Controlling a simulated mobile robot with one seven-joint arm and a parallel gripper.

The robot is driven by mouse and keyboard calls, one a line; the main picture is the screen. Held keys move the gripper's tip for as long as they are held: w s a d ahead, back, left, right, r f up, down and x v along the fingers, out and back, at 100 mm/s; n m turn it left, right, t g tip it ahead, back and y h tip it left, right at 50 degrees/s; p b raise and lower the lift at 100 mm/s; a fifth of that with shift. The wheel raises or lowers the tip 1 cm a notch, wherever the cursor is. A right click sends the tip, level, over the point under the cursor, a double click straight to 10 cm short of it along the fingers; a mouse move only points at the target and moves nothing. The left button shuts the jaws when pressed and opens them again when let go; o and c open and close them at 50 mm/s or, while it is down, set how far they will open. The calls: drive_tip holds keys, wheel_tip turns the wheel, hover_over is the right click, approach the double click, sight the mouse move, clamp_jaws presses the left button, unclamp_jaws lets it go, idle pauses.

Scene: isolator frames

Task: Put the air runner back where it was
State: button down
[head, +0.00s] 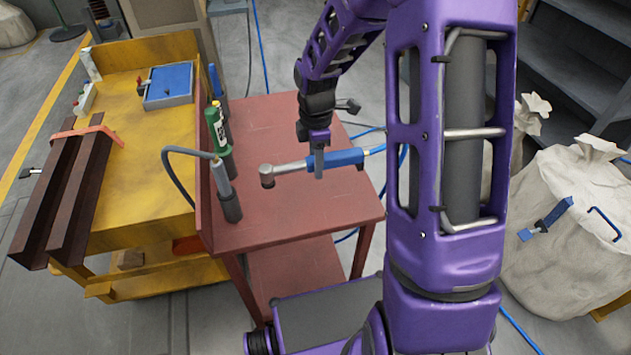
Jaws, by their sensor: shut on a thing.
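The air runner (289,168) is a tool with a grey metal head at its left end and a blue handle reaching right. It is over the red table, roughly level. My gripper (318,170) points down and is shut on the front of its blue handle. I cannot tell whether the tool touches the tabletop. Part of the handle's right end lies close to my purple arm, which hides what is behind it.
A yellow cart (130,65) with brown steel beams (75,195) is left. White sacks (570,180) stand right. The table's front is clear.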

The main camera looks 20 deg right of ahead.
drive_tip(key=shift+f+b, duration=0.35)
drive_tip(key=shift+f, duration=2.3)
drive_tip(key=shift+f, duration=0.1)
drive_tip(key=shift+f, duration=0.1)
drive_tip(key=shift+c, duration=2.4)
unclamp_jaws()
wheel_tip(320, 180, up, 12)
drive_tip(key=shift+r+p, duration=0.15)
drive_tip(key=shift+p, duration=0.8)
